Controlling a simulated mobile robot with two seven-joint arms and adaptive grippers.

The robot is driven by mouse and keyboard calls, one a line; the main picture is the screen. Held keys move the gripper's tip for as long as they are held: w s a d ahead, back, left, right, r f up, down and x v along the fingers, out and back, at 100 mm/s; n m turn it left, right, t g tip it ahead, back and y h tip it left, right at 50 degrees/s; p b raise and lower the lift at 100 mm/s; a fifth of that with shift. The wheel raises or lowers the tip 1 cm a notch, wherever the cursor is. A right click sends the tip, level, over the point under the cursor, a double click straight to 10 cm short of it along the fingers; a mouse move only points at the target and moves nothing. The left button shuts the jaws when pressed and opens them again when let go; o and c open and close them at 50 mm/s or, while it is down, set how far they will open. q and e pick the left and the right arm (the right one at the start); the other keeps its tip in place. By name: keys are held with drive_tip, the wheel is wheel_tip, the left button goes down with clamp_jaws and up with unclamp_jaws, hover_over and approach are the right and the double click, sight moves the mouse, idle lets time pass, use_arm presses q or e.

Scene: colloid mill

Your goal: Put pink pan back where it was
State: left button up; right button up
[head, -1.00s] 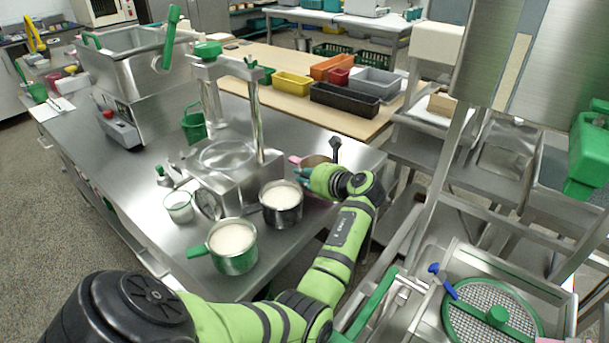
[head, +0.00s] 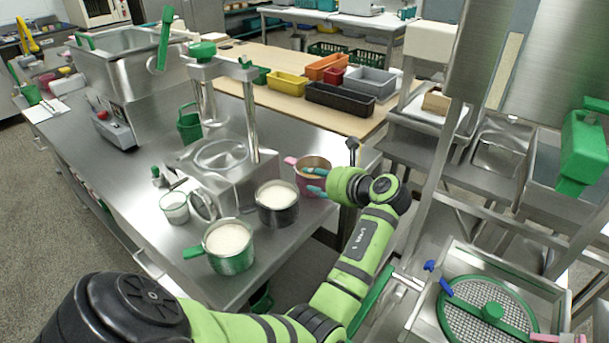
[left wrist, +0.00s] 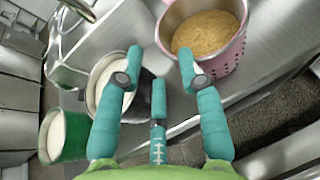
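The pink pan (head: 312,178) stands upright on the steel table near its right end, with tan contents and a pink handle pointing left. It also shows in the left wrist view (left wrist: 232,55), at the upper right. My left gripper (head: 312,181) is just to the right of the pan in the head view, its teal fingers at the pan's near right side. In the left wrist view its fingers (left wrist: 160,65) are spread apart with nothing between them. Whether a finger touches the pan I cannot tell. My right gripper is not in view.
A dark-sided pot (head: 277,204) and a green pot (head: 229,246), both with white contents, stand left of the pan. The colloid mill (head: 215,160) is behind them. A wooden table (head: 270,60) with several bins lies beyond. Bare steel (head: 330,140) is behind the pan.

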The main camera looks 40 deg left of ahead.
use_arm(q)
drive_tip(key=v, duration=0.5)
idle(0.4)
